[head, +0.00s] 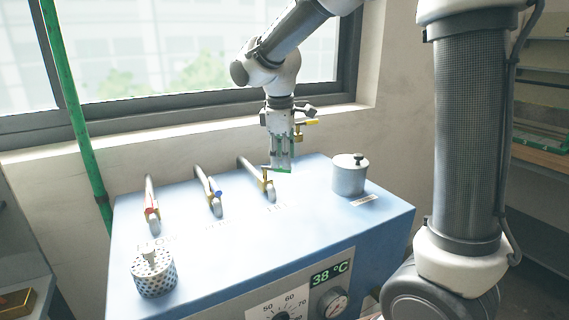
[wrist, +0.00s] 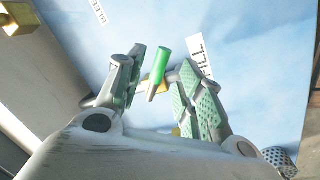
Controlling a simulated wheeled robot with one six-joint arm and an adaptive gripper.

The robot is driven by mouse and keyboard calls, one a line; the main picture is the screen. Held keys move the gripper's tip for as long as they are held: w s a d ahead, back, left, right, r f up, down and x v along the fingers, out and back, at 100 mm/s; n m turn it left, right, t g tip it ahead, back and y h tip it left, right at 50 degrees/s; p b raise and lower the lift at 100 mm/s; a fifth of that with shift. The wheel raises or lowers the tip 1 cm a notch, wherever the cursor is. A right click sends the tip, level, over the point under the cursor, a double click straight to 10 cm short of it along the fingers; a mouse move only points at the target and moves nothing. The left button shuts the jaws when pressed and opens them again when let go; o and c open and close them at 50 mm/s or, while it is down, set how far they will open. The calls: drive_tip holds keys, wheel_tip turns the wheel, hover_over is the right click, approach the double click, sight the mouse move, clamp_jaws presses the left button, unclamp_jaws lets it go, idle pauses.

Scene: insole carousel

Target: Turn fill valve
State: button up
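The fill valve's green lever handle (wrist: 158,65) shows in the wrist view, beside a white label (wrist: 200,62) whose visible letters look like part of FILL. In the head view its brass valve body (head: 268,185) hangs at the end of the rightmost curved pipe on the blue machine. My gripper (head: 282,168) points down at this valve; in the wrist view its fingers (wrist: 163,72) are spread. The green handle lies between the fingertips, with a gap on the left and a very small one on the right. Whether either finger touches it I cannot tell.
Pipes with a red-handled valve (head: 151,213) and a blue-handled valve (head: 215,198) stand to the left. A perforated metal basket (head: 153,275) and a lidded metal pot (head: 349,178) stand on the blue machine top (head: 235,255). The window wall is close behind.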

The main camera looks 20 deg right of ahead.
drive_tip(key=shift+w+d+f, duration=0.1)
drive_tip(key=shift+w+f, duration=0.1)
drive_tip(key=shift+f, duration=1.2)
clamp_jaws()
drive_tip(key=shift+w, duration=0.1)
drive_tip(key=shift+w+d+n+y, duration=0.2)
drive_tip(key=shift+w+n, duration=0.4)
drive_tip(key=shift+n, duration=0.75)
drive_tip(key=shift+w+d+n+y, duration=0.1)
drive_tip(key=shift+w+n+y, duration=0.3)
drive_tip(key=shift+n, duration=1)
drive_tip(key=shift+w+d+n+y, duration=0.15)
drive_tip(key=shift+w+n, duration=0.6)
drive_tip(key=shift+n, duration=0.6)
unclamp_jaws()
